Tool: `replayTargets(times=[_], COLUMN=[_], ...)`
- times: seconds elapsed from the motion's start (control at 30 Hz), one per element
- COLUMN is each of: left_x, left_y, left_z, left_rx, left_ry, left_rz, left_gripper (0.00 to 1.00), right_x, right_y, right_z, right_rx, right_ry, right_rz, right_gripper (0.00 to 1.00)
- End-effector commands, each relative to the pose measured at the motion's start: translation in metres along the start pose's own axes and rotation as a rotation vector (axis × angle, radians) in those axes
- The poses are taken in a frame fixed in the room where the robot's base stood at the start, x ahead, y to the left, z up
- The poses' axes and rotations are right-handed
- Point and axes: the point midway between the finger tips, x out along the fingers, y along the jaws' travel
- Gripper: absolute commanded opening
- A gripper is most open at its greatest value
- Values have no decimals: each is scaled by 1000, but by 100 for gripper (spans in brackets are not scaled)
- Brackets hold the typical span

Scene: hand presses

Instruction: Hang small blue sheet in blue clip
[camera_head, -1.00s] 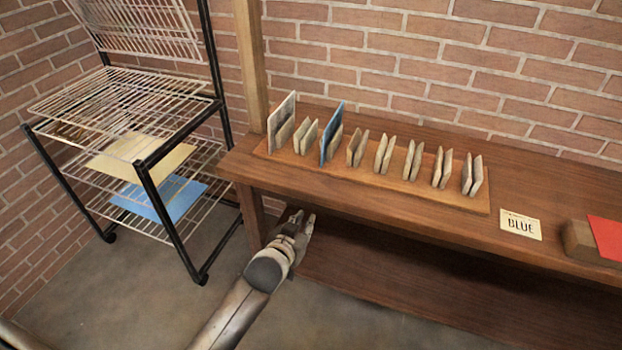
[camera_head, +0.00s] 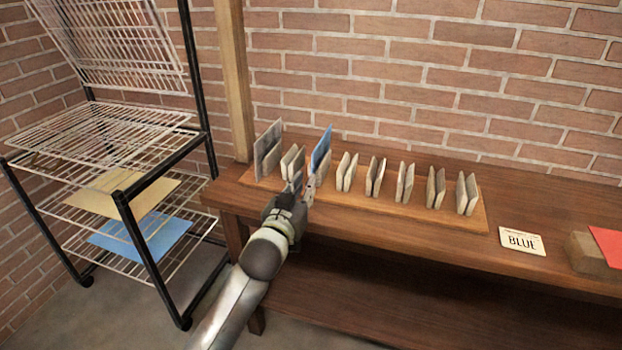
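A small blue sheet (camera_head: 322,147) stands upright in a wooden slotted rack (camera_head: 380,206) on the bench. My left gripper (camera_head: 304,184) is at the front of the rack, at the near lower edge of that sheet. Its two fingers look apart, with a narrow gap between them; whether they touch the sheet is too small to tell. A larger-looking blue sheet (camera_head: 150,238) lies flat on the wire rack's lowest shelf. No blue clip can be made out. My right gripper is not in view.
A grey sheet (camera_head: 268,150) and several small beige pieces (camera_head: 405,181) stand in the rack. A wire rack (camera_head: 100,140) holds a yellow sheet (camera_head: 120,192).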

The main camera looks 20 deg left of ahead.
Motion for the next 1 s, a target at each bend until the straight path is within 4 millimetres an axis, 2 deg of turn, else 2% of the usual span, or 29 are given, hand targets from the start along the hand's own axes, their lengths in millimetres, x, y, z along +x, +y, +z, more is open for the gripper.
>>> replayTargets(times=[0.3, 0.6, 0.97, 1.0], left_x=[26, 52, 55, 55], left_y=[-1, 0, 0, 0], left_z=[2, 0, 0, 0], left_rx=[2, 0, 0, 0], left_ry=[-1, -1, -1, -1], left_rz=[-1, -1, -1, -1], left_gripper=[17, 17, 17, 14], right_x=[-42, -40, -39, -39], right_y=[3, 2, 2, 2], right_z=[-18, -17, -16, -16], right_rx=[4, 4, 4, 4], right_ry=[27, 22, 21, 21], right_rz=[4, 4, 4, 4], right_gripper=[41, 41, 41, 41])
